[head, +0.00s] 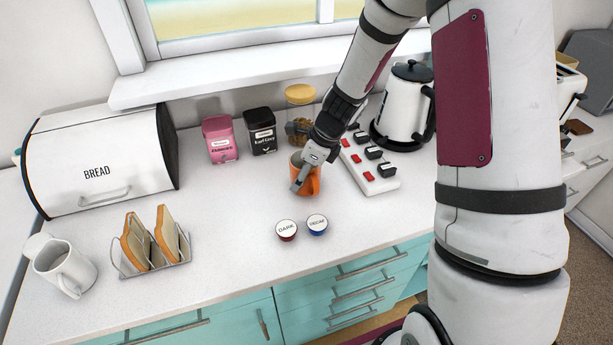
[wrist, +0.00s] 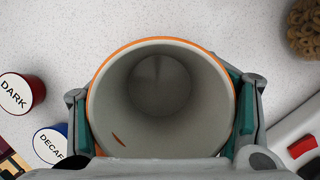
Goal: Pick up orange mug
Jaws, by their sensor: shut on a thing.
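The orange mug (head: 313,181) is on or just above the white counter, in front of the glass jar; I cannot tell whether its base touches the counter. My gripper (head: 305,176) comes down on it from above and is shut on it. In the wrist view the mug (wrist: 160,42) is seen from above, upright, with an orange rim and a pale, empty inside. The gripper (wrist: 162,112) has one finger on each side of the mug's outer wall.
Two coffee pods (head: 286,230) (head: 317,224) lie in front of the mug. A power strip (head: 370,165) and a kettle (head: 402,105) stand to the right. Tins (head: 220,140) and a cereal jar (head: 300,95) stand behind.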

